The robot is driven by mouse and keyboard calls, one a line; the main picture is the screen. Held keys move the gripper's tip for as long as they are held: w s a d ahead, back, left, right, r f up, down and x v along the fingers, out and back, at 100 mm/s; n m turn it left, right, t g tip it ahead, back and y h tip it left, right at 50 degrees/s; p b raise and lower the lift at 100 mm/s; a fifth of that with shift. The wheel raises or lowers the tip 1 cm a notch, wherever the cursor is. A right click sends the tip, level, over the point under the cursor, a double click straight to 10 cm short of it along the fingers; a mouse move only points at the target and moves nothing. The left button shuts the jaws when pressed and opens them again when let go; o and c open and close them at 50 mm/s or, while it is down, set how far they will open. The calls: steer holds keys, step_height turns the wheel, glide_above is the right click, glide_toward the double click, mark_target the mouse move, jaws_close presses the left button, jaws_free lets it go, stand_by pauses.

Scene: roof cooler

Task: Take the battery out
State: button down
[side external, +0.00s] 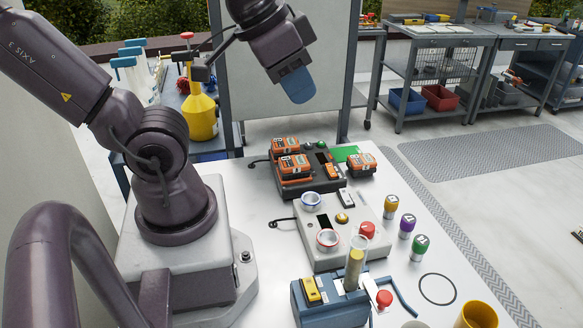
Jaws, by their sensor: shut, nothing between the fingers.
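Orange-and-black batteries sit at the dark charger: one at the back (285,145) and one in front of it (293,166). The dark charger base (298,189) has a green button and an orange switch on its right part. Another orange battery (361,163) lies just right of the charger, beside a green patch. My gripper (298,92), with blue fingers, hangs in the air above and behind the charger, apart from every battery. It is shut and empty. How deep the batteries sit in their slots cannot be told.
In front of the charger stand a grey box (342,256) with two rings and a red button, and a blue device (320,313) holding a glass tube. Several coloured cylinders (407,224) stand at right. A yellow bottle (200,112) stands behind. A yellow cup (478,317) is front right.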

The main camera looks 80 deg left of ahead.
jaws_free()
steer(key=m+g+y, duration=0.6)
steer(key=m+y, duration=0.7)
steer(key=m, duration=0.5)
glide_toward(294, 160)
steer(key=shift+s+d+r, duration=0.1)
steer(key=shift+s+d, duration=0.15)
steer(key=shift+d, duration=0.3)
steer(key=shift+s+d, duration=0.25)
steer(key=shift+d, duration=0.3)
steer(key=shift+w+a, duration=0.15)
steer(key=shift+w, duration=0.15)
steer(key=x, duration=1.2)
steer(key=shift+w+a+r, duration=0.1)
steer(key=shift+w+a, duration=0.1)
steer(key=shift+a, duration=0.25)
